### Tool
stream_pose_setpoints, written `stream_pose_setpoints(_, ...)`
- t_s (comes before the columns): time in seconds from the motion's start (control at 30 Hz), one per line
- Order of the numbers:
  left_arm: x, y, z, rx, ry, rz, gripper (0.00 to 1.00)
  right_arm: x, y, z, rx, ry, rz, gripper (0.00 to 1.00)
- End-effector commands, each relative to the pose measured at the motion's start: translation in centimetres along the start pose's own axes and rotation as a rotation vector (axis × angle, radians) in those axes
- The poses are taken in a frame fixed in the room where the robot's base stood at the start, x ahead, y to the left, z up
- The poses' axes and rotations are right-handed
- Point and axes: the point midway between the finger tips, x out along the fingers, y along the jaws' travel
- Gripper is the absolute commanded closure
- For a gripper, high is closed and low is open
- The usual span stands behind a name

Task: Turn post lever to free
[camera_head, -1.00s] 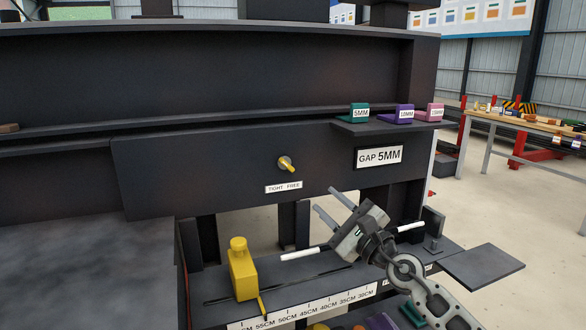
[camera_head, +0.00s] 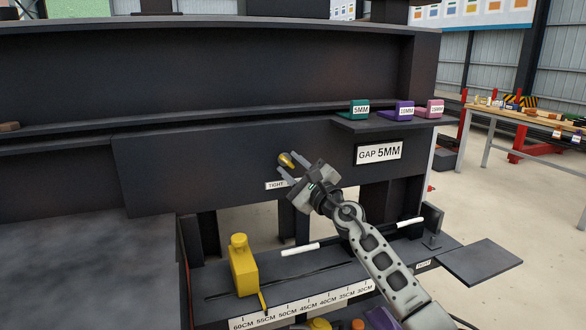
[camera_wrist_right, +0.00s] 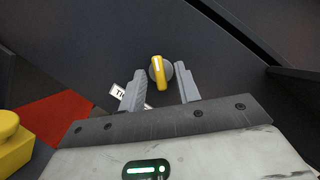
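The post lever (camera_head: 287,160) is a small yellow knob on a grey round base on the dark front panel, above the TIGHT/FREE label (camera_head: 275,185). The right half of that label is hidden behind my right gripper in the head view. My right gripper (camera_head: 288,168) is open at the panel, its fingers on either side of the lever. In the right wrist view the lever (camera_wrist_right: 159,72) lies between the two spread fingertips (camera_wrist_right: 160,85), with a gap visible on both sides. My left gripper is not in view.
A yellow block-shaped stop (camera_head: 243,266) stands on the lower ledge beside the centimetre scale (camera_head: 300,305). Green, purple and pink blocks (camera_head: 405,107) sit on a small shelf above the GAP 5MM sign (camera_head: 379,153).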

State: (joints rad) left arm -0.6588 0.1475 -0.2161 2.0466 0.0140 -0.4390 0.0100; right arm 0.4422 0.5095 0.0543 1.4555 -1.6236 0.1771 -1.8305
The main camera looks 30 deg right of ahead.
Motion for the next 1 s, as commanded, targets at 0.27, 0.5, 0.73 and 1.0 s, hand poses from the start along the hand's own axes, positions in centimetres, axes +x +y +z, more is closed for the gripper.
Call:
stream_pose_setpoints(0.27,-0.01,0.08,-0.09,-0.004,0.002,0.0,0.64,-0.04,0.02,0.0,0.001,0.0,0.0,1.0)
stream_pose_setpoints(0.5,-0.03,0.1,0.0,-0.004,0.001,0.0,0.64,-0.06,0.06,-0.01,0.009,0.0,-0.003,1.0)
stream_pose_setpoints(0.73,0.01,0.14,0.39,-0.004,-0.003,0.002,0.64,-0.08,0.22,-0.05,0.079,0.0,-0.031,1.0)
stream_pose_setpoints(1.0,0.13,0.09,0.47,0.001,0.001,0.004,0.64,-0.07,0.48,-0.01,0.272,0.0,-0.111,1.0)
